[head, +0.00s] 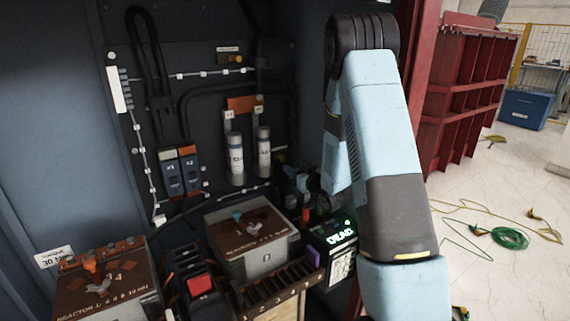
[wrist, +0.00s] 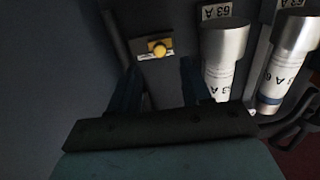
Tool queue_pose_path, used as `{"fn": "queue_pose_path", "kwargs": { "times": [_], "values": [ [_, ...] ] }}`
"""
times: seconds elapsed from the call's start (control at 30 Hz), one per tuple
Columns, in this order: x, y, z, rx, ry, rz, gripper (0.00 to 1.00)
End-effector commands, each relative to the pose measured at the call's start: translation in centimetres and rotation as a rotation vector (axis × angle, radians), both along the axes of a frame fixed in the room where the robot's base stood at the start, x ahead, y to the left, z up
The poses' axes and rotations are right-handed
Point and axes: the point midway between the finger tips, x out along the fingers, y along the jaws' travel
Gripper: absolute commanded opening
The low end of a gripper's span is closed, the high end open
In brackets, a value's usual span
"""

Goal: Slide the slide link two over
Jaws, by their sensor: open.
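A yellow knob (wrist: 157,48) on a small plate with a pale label shows in the wrist view, in line with the gap between my fingers. I take it for a slide link, but cannot read its number. My gripper (wrist: 160,82) is open, with a dark blue finger on each side and nothing between them. The fingertips appear short of the knob; contact cannot be told. In the head view a similar brass piece (head: 234,58) sits under a label high on the panel. Whether it is the same piece is unclear. My arm hides part of the panel's right side there.
Two white fuse cylinders (head: 236,156) stand on the panel; in the wrist view the silver 63 A fuses (wrist: 222,58) are close to my right finger. Below are terminal boxes (head: 250,238), a numbered rack (head: 280,285) and a lit DEAD display (head: 341,236).

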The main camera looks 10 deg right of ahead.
Motion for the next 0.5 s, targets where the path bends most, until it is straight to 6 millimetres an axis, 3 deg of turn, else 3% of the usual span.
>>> {"fn": "queue_pose_path", "kwargs": {
  "times": [0.23,0.5],
  "values": [
    [3.8,1.3,0.0,-0.001,0.000,0.001,0.48],
    [5.6,1.8,0.0,0.000,0.001,0.000,0.48]
  ]
}}
